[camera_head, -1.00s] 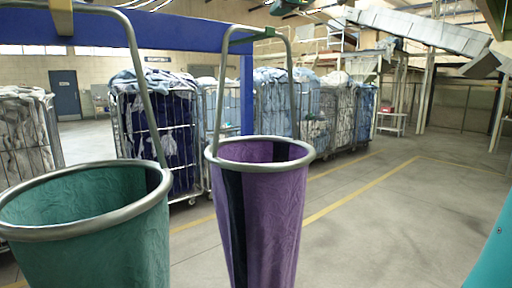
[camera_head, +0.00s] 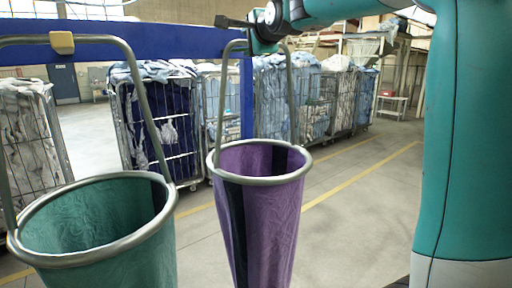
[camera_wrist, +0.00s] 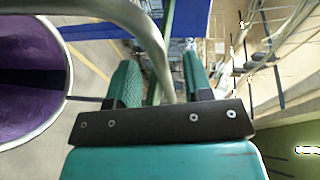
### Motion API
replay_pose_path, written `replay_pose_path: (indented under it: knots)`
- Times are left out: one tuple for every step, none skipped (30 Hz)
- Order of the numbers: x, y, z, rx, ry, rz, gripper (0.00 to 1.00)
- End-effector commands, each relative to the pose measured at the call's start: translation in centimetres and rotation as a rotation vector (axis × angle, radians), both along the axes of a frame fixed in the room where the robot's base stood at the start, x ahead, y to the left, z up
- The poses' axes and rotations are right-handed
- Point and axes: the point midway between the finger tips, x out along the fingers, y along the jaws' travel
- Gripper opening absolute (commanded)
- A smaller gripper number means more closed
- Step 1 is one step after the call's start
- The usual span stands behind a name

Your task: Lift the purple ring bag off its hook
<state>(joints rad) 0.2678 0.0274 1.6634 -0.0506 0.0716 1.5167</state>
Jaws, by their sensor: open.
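The purple ring bag (camera_head: 262,205) hangs at the middle of the head view, with a grey metal rim and a tall bent handle (camera_head: 292,95). Its purple opening and rim (camera_wrist: 66,70) show at the left of the wrist view. My gripper (camera_wrist: 160,78) is open, its two teal pads on either side of the grey handle tube (camera_wrist: 150,35) in the wrist view; I cannot tell whether they touch it. In the head view my gripper (camera_head: 250,32) is at the handle's top, by the blue rail (camera_head: 180,40). The hook there is mostly hidden behind my gripper.
A teal ring bag (camera_head: 100,225) hangs just left of the purple one, from a yellowish holder (camera_head: 62,43) on the rail. Wire laundry carts (camera_head: 155,130) stand behind. My arm fills the right side. Open floor (camera_head: 345,225) lies right of the purple bag.

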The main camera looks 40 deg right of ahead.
Motion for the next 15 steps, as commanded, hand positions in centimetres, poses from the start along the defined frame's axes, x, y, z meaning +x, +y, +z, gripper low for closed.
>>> replay_pose_path:
  knots:
    - [0.8,-0.2,0.3,0.001,0.002,0.001,0.47]
    - [1.1,-0.2,0.2,0.000,0.002,0.000,0.47]
    - [1.5,-0.3,0.0,0.000,0.002,0.000,0.47]
    - [1.7,-0.4,0.0,0.000,0.001,0.000,0.47]
    - [1.8,-0.4,-0.1,0.000,0.000,0.000,0.47]
    - [1.9,-0.4,-0.2,0.000,-0.001,0.000,0.47]
    - [1.9,-0.4,-0.2,0.000,-0.001,0.000,0.47]
    - [1.9,-0.4,-0.3,0.000,-0.002,0.000,0.47]
    - [1.9,-0.4,-0.3,0.000,-0.002,0.000,0.47]
    - [1.9,-0.4,-0.3,0.000,-0.002,0.000,0.47]
    - [1.9,-0.4,-0.3,0.000,-0.002,0.000,0.47]
    - [1.9,-0.4,-0.3,0.000,-0.002,0.000,0.47]
    - [1.9,-0.4,-0.3,0.000,-0.002,0.000,0.40]
    - [1.9,-0.4,-0.3,0.000,-0.002,0.000,0.33]
    - [1.9,-0.4,-0.3,0.000,-0.001,0.000,0.23]
